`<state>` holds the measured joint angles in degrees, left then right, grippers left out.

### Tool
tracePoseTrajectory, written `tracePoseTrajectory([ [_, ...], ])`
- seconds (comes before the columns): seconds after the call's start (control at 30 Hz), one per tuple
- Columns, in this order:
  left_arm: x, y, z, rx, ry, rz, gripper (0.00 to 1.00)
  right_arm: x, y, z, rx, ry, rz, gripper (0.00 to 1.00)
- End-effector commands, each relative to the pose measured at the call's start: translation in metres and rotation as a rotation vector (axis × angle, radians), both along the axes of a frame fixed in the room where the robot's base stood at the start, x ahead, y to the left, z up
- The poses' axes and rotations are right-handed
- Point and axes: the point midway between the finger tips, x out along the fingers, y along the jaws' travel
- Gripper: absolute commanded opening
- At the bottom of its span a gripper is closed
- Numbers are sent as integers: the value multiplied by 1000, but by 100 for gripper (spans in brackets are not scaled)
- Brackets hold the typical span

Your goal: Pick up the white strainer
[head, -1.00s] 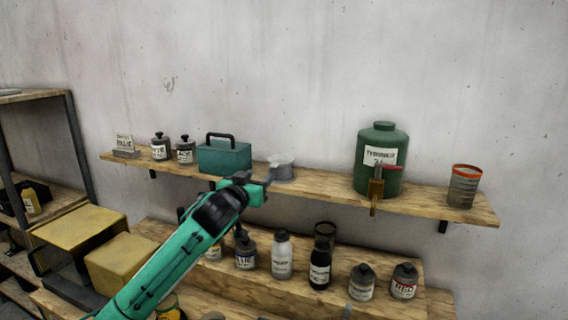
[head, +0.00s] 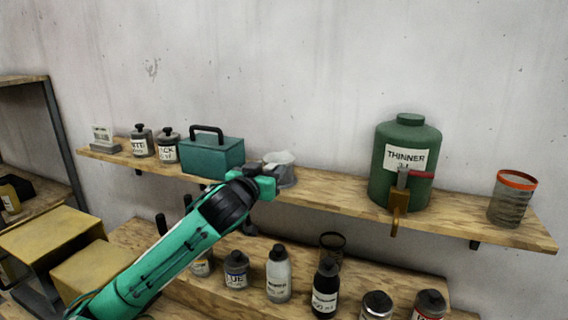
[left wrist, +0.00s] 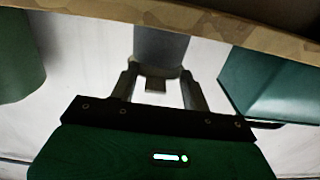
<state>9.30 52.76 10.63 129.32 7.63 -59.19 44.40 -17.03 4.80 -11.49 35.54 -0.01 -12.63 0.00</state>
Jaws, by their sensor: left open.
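The white strainer (head: 279,157) stands on the upper wall shelf, between the teal toolbox and the green thinner container. It has a pale top over a grey body, partly hidden behind my left gripper (head: 272,180). In the left wrist view a grey cylindrical body (left wrist: 160,45), apparently the strainer, shows just beyond the fingers. My left gripper (left wrist: 160,85) is open there, its fingers apart with a small tab between them. I cannot tell whether either finger touches it. My right gripper is not in view.
The teal toolbox (head: 211,155) stands close on the left of the strainer. The thinner container (head: 405,155) with its tap is farther right, and a red-rimmed jar (head: 511,200) stands near the shelf end. Several bottles stand on the lower shelf (head: 215,290). Bare shelf (head: 335,193) lies right of the strainer.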

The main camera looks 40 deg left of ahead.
Motion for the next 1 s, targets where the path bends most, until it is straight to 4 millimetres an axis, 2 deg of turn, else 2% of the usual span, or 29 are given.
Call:
tracePoseTrajectory([
  [0.03, -1, -1, 0, 1, 0, 0, 47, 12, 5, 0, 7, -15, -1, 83],
  [0.13, -1, -1, 0, 0, 0, 1, 47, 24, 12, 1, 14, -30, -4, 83],
  [0.27, -1, -1, 0, 0, 0, 1, 47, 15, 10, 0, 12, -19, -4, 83],
  [0.4, -1, -1, 0, 0, 0, 0, 24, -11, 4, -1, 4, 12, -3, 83],
  [0.5, -1, -1, 0, 0, 1, 0, 9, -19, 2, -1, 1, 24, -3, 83],
  [0.83, -1, -1, 1, 0, 0, 0, 9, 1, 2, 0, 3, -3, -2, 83],
  [1.0, -1, -1, 7, -1, -1, -1, 9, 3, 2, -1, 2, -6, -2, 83],
])
